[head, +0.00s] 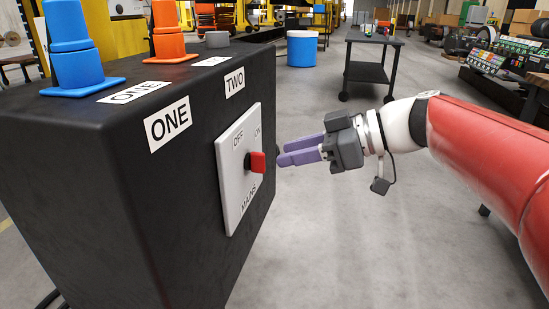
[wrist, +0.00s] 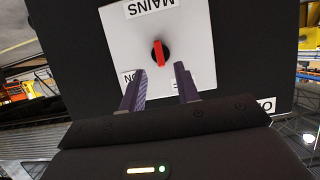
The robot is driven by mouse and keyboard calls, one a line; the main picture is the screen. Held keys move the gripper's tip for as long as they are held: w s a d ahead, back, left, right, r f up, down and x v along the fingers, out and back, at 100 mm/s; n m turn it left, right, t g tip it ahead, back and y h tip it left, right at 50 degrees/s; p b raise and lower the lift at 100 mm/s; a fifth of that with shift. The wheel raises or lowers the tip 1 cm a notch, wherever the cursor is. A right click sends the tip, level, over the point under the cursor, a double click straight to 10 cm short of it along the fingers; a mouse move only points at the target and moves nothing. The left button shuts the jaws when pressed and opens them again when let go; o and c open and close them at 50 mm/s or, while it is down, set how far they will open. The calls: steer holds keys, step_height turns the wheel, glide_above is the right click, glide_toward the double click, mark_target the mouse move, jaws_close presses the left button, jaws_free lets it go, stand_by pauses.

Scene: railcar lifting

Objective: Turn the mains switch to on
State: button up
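The mains switch is a red knob (head: 257,162) on a white plate (head: 232,180) lettered OFF, ON and MAINS. The plate is on the side of a black cabinet. The wrist view shows the plate upside down, with the red knob (wrist: 160,53) as a roughly upright bar on a dark round base. I cannot tell which label the knob points to. My gripper (head: 281,152) has purple fingers, open and empty, pointing at the plate. In the wrist view my gripper's fingertips (wrist: 160,72) are just below the knob, apart from it.
The black cabinet (head: 120,215) carries blue (head: 75,50) and orange (head: 168,35) cone-shaped pieces and labels ONE and TWO on top. A dark wheeled table (head: 368,72) and a blue drum (head: 301,50) stand behind. The floor right of the cabinet is clear.

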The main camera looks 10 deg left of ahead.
mark_target(256, 162)
steer(key=shift+x, duration=2.8)
jaws_close()
